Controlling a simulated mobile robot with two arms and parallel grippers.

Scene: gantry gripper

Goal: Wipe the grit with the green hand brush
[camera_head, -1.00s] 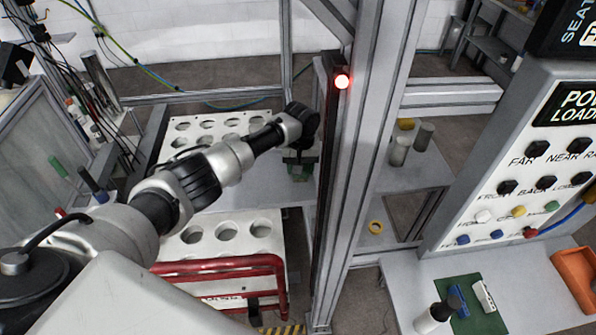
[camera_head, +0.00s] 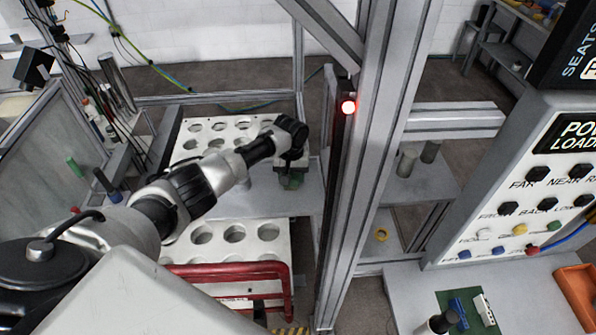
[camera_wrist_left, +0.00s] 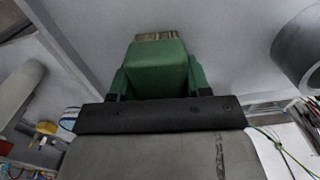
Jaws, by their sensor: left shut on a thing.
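My left gripper (camera_head: 291,174) is shut on the green hand brush (camera_head: 292,182), over the grey shelf surface just left of the upright metal post. The brush is mostly hidden by my wrist in the head view. In the left wrist view the green brush block (camera_wrist_left: 158,68) sits between my fingers (camera_wrist_left: 158,88), with tan bristles (camera_wrist_left: 155,36) at its far end towards a grey surface. I cannot tell whether the bristles touch that surface. I cannot make out any grit in either view. My right gripper is not in view.
A white tray with round holes (camera_head: 186,157) lies left of the gripper. Another holed tray (camera_head: 220,250) is nearer, behind a red rail (camera_head: 225,268). The metal post (camera_head: 368,190) with a red light (camera_head: 348,107) stands close on the right. A control panel (camera_head: 525,190) is farther right.

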